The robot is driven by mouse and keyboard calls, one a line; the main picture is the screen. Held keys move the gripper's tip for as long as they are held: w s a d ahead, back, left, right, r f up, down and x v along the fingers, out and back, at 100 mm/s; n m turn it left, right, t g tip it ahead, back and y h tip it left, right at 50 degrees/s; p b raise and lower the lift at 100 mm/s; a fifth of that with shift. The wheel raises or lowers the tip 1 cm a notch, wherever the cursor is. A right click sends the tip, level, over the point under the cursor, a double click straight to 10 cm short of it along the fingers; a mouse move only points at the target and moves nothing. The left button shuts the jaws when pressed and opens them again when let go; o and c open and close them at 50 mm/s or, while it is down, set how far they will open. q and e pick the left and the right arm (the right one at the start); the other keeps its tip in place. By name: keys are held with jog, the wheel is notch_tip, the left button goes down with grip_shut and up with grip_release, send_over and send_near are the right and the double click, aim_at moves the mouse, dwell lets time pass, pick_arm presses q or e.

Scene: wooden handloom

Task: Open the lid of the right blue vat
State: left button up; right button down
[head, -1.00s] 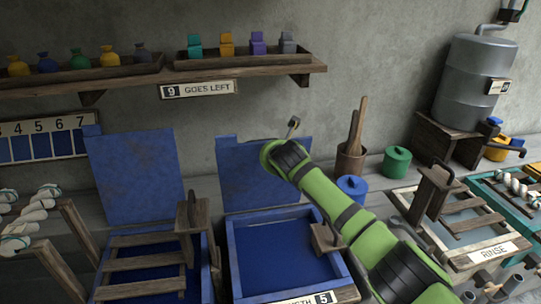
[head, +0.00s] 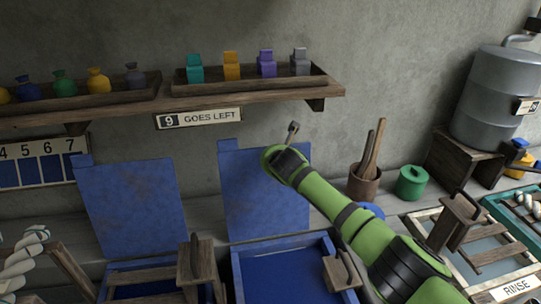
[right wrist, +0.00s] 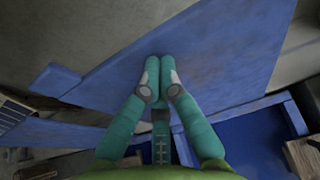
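The right blue vat (head: 290,277) stands open at the lower middle of the head view, with dark blue inside. Its blue lid (head: 248,205) stands upright at the back of the vat, near the wall. My right gripper (head: 293,127) is at the lid's upper right edge. In the right wrist view the teal fingers (right wrist: 160,78) are together with nothing visible between them, in front of the blue lid panel (right wrist: 235,55). Whether they touch it I cannot tell. My left gripper is out of view.
The left blue vat's lid (head: 130,205) also stands upright. A shelf (head: 215,100) with bags and blocks runs above the lids. A pot of sticks (head: 363,184) and a green canister (head: 411,183) stand right of the lid. A rinse tray (head: 485,255) lies at right.

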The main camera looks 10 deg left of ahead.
jog(key=shift+v, duration=5.8)
jog(key=s+d+f+m+g, duration=0.2)
jog(key=s+d+f+m, duration=0.1)
jog(key=s+f+m, duration=0.55)
jog(key=s+d+f+m+g, duration=0.2)
jog(key=s+d+f+m, duration=0.1)
jog(key=s+f+m, duration=0.6)
jog(key=s+d+f+m+g+h, duration=0.2)
jog(key=s+d+f+m, duration=0.2)
jog(key=s+d+m, duration=0.6)
jog(key=s+d+f+m+g+h, duration=0.2)
jog(key=s+d+f+m, duration=0.3)
jog(key=s+d+m, duration=0.45)
jog(key=s+a+f+g, duration=0.1)
jog(key=s+f, duration=0.1)
jog(key=f, duration=1)
jog(key=s+f, duration=0.2)
jog(key=f, duration=1)
jog(key=s+d+f+g, duration=0.1)
jog(key=s+d+f, duration=0.1)
jog(key=s+f, duration=1.1)
jog(key=s, duration=0.2)
jog(key=shift+s+d, duration=0.15)
jog(key=shift+s, duration=0.15)
